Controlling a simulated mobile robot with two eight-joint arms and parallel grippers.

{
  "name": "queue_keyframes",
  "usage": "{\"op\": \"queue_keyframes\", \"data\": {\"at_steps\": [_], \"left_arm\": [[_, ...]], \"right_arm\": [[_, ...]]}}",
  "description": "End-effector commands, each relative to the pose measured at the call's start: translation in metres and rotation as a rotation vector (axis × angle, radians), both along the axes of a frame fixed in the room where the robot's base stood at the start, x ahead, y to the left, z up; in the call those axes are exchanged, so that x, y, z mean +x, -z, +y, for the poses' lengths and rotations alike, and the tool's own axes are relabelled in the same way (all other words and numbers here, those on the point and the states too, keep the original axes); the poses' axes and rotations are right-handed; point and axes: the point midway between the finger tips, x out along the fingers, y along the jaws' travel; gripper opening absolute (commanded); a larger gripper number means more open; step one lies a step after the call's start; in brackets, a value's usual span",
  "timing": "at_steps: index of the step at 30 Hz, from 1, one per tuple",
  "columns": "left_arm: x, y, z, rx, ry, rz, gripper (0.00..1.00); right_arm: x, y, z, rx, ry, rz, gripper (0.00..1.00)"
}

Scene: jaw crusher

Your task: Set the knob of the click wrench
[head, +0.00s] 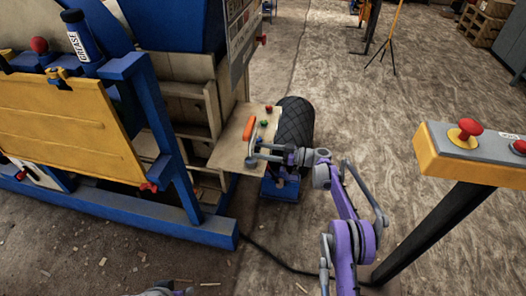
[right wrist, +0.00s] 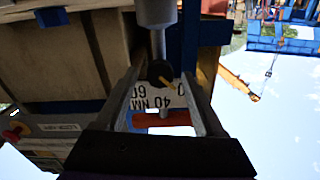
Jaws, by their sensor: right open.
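The click wrench's knob (right wrist: 160,72) is black with a yellow pointer. It shows in the right wrist view beside a white scale plate (right wrist: 150,97) marked 40 NM and 60. My right gripper (right wrist: 163,82) is open, with one finger on each side of the knob; I cannot tell whether they touch it. In the head view my right gripper (head: 261,152) is at the front edge of a small wooden shelf (head: 226,153). The wrench cannot be clearly told from the gripper there. A grey part of my left arm (head: 166,291) shows at the bottom edge; its jaws cannot be made out.
The blue frame (head: 165,140) is at left, a yellow control box (head: 465,150) at right. Open floor lies between.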

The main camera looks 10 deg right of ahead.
Motion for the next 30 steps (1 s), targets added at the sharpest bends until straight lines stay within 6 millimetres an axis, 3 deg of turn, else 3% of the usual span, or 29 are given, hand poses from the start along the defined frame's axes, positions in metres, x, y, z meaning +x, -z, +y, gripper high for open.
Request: {"op": "queue_keyframes", "data": {"at_steps": [8, 19, 30], "left_arm": [[0.0, 0.0, 0.0, 0.0, 0.0, 0.0, 0.5], [0.0, 0.0, 0.0, 0.0, 0.0, 0.0, 0.5], [0.0002, 0.0036, 0.0, 0.0, 0.0, 0.001, 0.5]], "right_arm": [[0.0003, -0.0001, 0.0009, 0.0, 0.0, 0.0, 0.69], [0.0002, 0.0, 0.0007, 0.0, 0.0, 0.0, 0.02], [0.0004, 0.0007, 0.0005, 0.009, 0.0, 0.028, 0.0]]}}
